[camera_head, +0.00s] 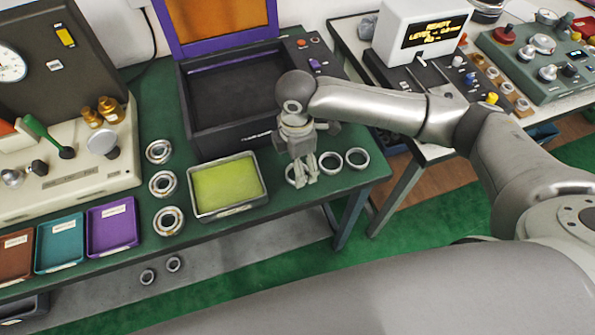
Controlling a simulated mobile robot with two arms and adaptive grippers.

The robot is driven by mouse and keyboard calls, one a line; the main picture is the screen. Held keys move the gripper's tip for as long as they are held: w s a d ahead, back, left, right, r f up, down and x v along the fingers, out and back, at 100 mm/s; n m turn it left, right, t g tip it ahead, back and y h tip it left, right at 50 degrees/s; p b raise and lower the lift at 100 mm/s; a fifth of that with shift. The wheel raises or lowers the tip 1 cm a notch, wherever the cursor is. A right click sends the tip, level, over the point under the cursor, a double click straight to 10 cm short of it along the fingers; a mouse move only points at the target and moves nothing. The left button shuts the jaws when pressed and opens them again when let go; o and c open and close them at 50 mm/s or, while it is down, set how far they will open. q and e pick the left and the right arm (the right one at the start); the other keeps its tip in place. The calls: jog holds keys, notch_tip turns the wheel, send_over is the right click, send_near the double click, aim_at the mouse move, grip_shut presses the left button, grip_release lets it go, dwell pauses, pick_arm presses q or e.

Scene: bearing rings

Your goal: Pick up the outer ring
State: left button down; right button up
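Three plain metal rings lie in a row on the green bench top, right of the tray with the yellow-green pad. They are the left ring (290,174), the middle ring (330,163) and the right ring (357,158). My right gripper (305,180) points down at the left ring, and its fingers hide part of that ring. The fingertips are close to the ring; I cannot tell whether they touch or grip it. The middle and right rings lie free, just right of the gripper. My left gripper is not in view.
The metal tray (196,214) stands left of the gripper, and a black open box (195,110) stands behind it. Three bearings (162,184) form a column further left. The bench's right edge is close to the right ring. A second table (422,152) stands right.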

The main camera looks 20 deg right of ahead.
jog(key=f, duration=0.4)
jog(key=shift+w+f+p, duration=0.25)
jog(key=shift+p, duration=0.1)
jog(key=c, duration=1.1)
jog(key=shift+c, duration=0.2)
jog(key=shift+r, duration=0.1)
